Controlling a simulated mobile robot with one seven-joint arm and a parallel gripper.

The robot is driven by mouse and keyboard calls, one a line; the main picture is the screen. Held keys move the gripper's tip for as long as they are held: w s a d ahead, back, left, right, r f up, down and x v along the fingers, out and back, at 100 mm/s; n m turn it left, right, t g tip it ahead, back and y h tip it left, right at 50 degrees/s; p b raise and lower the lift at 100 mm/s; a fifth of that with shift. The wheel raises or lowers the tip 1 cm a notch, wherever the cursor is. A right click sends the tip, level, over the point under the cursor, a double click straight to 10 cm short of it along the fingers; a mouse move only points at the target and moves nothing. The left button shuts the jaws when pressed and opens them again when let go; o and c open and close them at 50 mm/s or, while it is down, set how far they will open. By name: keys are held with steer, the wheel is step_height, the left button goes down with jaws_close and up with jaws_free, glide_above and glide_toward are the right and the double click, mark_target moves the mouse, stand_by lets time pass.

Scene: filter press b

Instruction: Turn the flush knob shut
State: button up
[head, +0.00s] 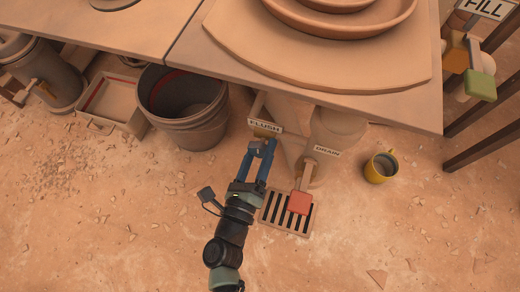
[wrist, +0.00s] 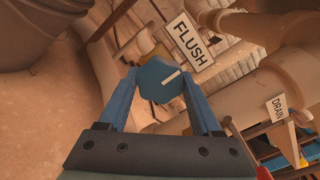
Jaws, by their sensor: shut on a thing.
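The flush knob (wrist: 158,82) is blue and faceted, with a white line on its face, and sits just below the FLUSH sign (wrist: 194,42) in the wrist view. In the head view the knob (head: 256,150) is small and partly covered by my fingers. My gripper (head: 262,150) reaches it from below under the table edge. In the wrist view its two blue fingers (wrist: 158,88) press on the knob from both sides, so it is shut on the knob. The white line runs slantwise, up to the right. The knob's stem and the valve behind it are mostly hidden.
A pipe with a DRAIN sign (head: 327,151) and a red handle (head: 300,203) stands close right of my gripper, above a floor grate (head: 272,217). A grey bucket (head: 182,106) is at left, a yellow mug (head: 381,167) at right. The table (head: 310,92) overhangs.

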stand_by(0.6)
steer(key=o, duration=1.4)
steer(key=shift+s, duration=0.1)
steer(key=p+v, duration=0.4)
steer(key=v, duration=0.8)
steer(key=shift+s+a+p, duration=0.15)
steer(key=shift+s+p, duration=0.25)
